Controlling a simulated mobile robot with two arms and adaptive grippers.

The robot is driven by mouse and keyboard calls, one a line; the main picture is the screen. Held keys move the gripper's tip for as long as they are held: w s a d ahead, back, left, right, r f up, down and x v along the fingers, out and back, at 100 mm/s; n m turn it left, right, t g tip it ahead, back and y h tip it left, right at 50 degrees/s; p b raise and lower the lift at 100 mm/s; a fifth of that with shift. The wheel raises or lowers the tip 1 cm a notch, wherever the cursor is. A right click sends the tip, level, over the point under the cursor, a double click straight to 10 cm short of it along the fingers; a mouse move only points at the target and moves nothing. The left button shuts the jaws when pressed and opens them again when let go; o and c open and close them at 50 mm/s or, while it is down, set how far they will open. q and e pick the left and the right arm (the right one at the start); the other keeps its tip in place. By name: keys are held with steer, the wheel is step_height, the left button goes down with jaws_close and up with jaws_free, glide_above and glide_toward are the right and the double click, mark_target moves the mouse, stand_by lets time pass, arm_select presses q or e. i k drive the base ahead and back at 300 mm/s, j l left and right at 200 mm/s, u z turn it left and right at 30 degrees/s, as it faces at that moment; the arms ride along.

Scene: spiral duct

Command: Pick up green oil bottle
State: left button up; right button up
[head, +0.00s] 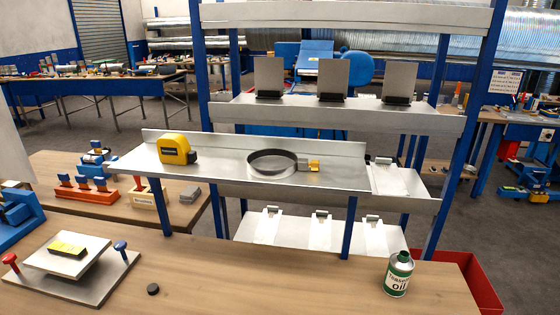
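Neither of my grippers shows in the head view.
A metal shelf rack with blue posts (350,222) stands behind the table. A yellow tape measure (176,148) and a ring clamp (272,163) sit on its shelf. A black puck (153,289) lies on the table. A red bin (480,285) is behind the bottle. Table around the bottle is clear.

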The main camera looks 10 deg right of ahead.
mark_target(401, 266)
steer(key=l+z, duration=0.1)
steer(key=z, duration=0.3)
steer(key=i+z, duration=0.1)
steer(key=z, duration=0.3)
steer(key=l+z, duration=0.1)
steer(key=z, duration=0.35)
steer(key=i+z, duration=0.1)
steer(key=z, duration=0.3)
